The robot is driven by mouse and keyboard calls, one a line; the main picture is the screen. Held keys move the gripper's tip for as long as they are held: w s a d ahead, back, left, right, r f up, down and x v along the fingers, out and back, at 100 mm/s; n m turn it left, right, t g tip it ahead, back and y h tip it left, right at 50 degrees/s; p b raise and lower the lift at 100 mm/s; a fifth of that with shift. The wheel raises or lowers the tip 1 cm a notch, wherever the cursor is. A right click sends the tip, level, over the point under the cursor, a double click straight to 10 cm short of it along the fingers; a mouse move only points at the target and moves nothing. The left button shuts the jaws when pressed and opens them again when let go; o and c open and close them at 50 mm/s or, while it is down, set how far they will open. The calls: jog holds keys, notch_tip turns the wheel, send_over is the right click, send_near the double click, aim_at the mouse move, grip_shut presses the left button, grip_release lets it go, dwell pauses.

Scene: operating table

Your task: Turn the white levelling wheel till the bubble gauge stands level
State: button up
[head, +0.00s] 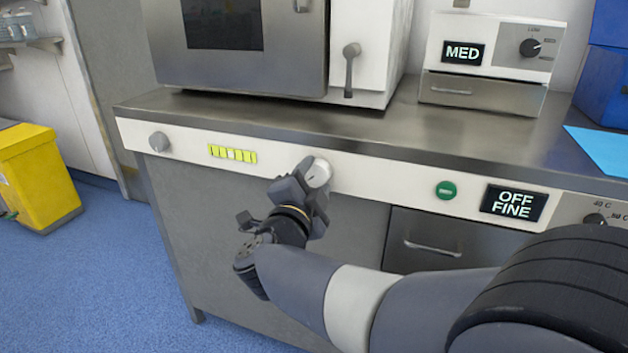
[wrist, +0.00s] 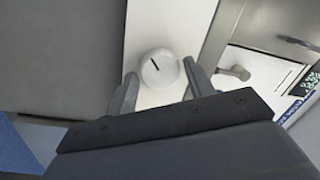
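The white levelling wheel (head: 318,172) is a round knob on the pale front strip of the bench; it also shows in the wrist view (wrist: 159,69) with a dark slanted index mark. The bubble gauge (head: 232,154) is a yellow-green segmented strip to the left of the wheel; the bubble's exact place in it is too small to tell. My gripper (head: 301,180) is at the wheel. In the wrist view its two fingers stand on either side of the wheel, open, with narrow gaps visible between fingers and wheel.
A grey knob (head: 159,142) sits left of the gauge. A green button (head: 446,190) and an OFF/FINE display (head: 514,203) are to the right. A steel cabinet (head: 240,40) and a MED unit (head: 482,92) stand on the bench. A yellow bin (head: 38,178) stands at left.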

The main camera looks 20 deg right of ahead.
jog(key=shift+o, duration=1.2)
jog(key=p+v, duration=0.2)
jog(key=v, duration=0.8)
jog(key=shift+s+a+p, duration=0.25)
jog(key=shift+s+p, duration=0.1)
jog(key=shift+p, duration=0.05)
jog(key=shift+b+x, duration=1.4)
jog(key=shift+x, duration=4.05)
